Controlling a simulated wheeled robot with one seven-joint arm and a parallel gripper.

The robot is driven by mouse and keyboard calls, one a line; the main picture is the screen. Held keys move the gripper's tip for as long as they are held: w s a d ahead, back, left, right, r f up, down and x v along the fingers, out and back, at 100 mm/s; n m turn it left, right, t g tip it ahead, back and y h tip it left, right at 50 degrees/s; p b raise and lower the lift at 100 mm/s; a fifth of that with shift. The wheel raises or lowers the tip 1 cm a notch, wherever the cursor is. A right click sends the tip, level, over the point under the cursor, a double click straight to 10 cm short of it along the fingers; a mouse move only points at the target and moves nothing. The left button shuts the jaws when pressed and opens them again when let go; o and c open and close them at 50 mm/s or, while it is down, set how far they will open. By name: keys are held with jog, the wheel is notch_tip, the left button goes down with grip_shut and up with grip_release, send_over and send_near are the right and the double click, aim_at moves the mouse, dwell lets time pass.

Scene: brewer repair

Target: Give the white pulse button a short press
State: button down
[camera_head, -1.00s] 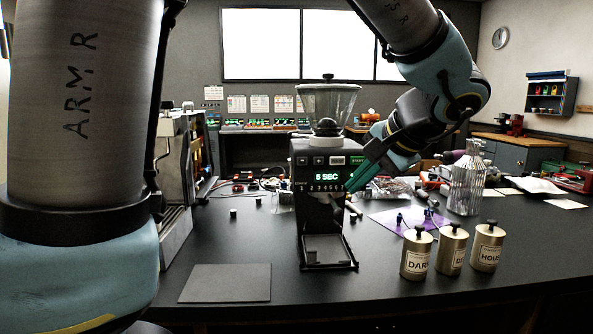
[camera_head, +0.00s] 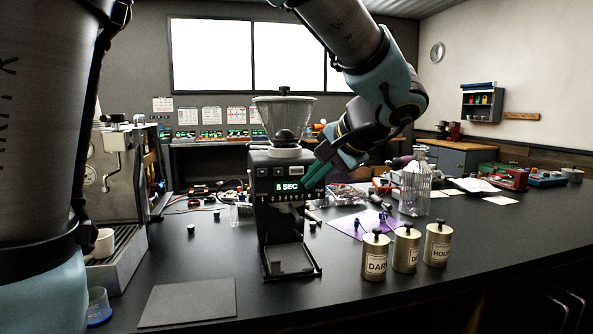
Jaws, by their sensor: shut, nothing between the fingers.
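The grinder (camera_head: 284,230) stands upright on the dark counter, with a clear hopper (camera_head: 283,108) on top. Its upper front has a row of small buttons above a green display (camera_head: 289,187) reading "5 SEC". The white pulse button (camera_head: 295,170) is the pale one in that row, right of two dark buttons. My gripper (camera_head: 307,186) comes in from the upper right with its teal fingers shut and empty.
Three labelled canisters (camera_head: 406,249) stand right of the grinder, with a glass bottle (camera_head: 414,190) behind them. A dark mat (camera_head: 188,302) lies at front left. An espresso machine (camera_head: 122,200) stands at the left. Cables and small parts lie behind the grinder.

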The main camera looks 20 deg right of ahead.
jog(key=shift+w+d, duration=0.2)
jog(key=shift+w, duration=1.2)
jog(key=shift+w+d, duration=0.2)
jog(key=shift+w, duration=1.2)
jog(key=shift+w, duration=0.1)
jog(key=shift+w, duration=0.35)
jog(key=shift+w+d, duration=0.1)
jog(key=shift+w, duration=0.25)
dwell(0.3)
jog(key=shift+s, duration=0.1)
dwell(2.2)
jog(key=shift+s, duration=0.7)
jog(key=shift+s+a+b, duration=0.25)
jog(key=shift+s+b, duration=0.2)
jog(key=shift+s, duration=0.8)
jog(key=shift+s+a+b, duration=0.2)
jog(key=shift+s+b, duration=0.2)
jog(key=shift+s, duration=0.85)
